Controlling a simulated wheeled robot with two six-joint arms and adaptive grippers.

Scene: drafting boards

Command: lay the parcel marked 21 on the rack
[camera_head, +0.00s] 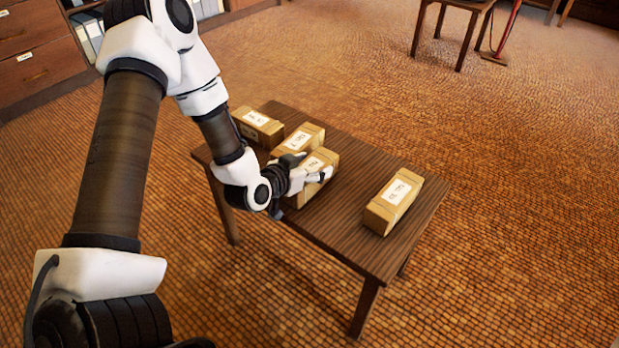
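Several brown parcels with white labels lie on a small dark wooden table (345,229). One parcel (258,126) is at the far left, a second (300,139) beside it, a third (321,157) nearer, and a fourth (394,202) apart on the right. The label print is too small to read surely, so I cannot tell which is marked 21. My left gripper (308,168) is at the third parcel, its fingers spaced apart and overlapping it in the picture. Whether they grip it is unclear. My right gripper is out of view. No rack is clearly identifiable.
Wooden drawers (40,65) and shelves with binders (90,30) stand at the upper left. Another wooden table (470,4) is at the top right, with a red object (508,30) near it. The tabletop between the third and fourth parcels is bare. The carpet is open around.

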